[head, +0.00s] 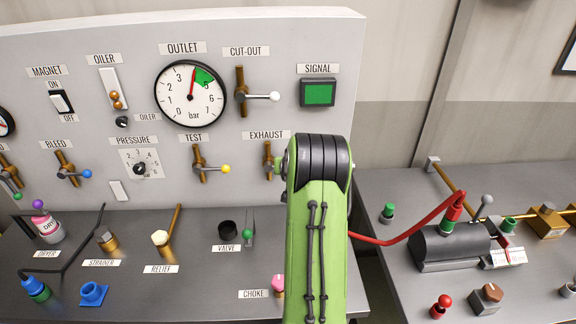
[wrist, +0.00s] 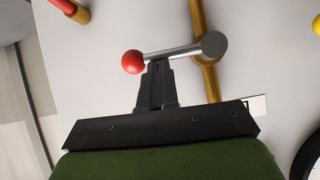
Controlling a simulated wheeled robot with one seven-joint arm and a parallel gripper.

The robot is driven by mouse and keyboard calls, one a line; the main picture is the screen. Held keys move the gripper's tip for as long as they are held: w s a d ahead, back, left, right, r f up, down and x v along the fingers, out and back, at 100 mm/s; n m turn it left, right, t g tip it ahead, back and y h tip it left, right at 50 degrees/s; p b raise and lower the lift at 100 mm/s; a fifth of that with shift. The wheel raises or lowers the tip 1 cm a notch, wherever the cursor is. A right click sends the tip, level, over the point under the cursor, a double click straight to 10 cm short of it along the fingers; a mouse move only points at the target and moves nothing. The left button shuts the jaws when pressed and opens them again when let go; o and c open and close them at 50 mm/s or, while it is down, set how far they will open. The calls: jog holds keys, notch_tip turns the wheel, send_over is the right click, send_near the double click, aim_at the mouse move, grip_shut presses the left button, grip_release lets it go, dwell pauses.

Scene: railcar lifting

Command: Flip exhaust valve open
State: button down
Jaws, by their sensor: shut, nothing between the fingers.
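The exhaust valve's brass pipe (head: 268,161) shows beside my arm in the head view, under the EXHAUST label (head: 266,135); my arm hides its handle there. In the wrist view the valve has a silver lever (wrist: 187,51) ending in a red ball (wrist: 132,62), running sideways from the round hub over the brass pipe (wrist: 205,78). My gripper (wrist: 157,66) is shut and empty. Its fingertips are right at the lever's edge, close to the red ball; I cannot tell whether they touch it. The gripper is hidden in the head view.
The test valve with a yellow knob (head: 226,169) is left of the exhaust valve. The cut-out valve (head: 258,96) and outlet gauge (head: 190,96) are above. The bench below holds a black valve cup (head: 228,229) and a pink-topped choke (head: 279,283).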

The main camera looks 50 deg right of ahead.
jog(key=shift+f, duration=0.1)
notch_tip(320, 180, down, 9)
jog(key=w+a+m+t+y+b, duration=0.2)
jog(key=m+t+b, duration=0.8)
jog(key=b, duration=0.8)
jog(key=shift+w+m+y+b, duration=0.25)
jog(key=shift+m+y+b, duration=0.1)
jog(key=shift+m+y, duration=0.3)
jog(key=shift+a, duration=0.15)
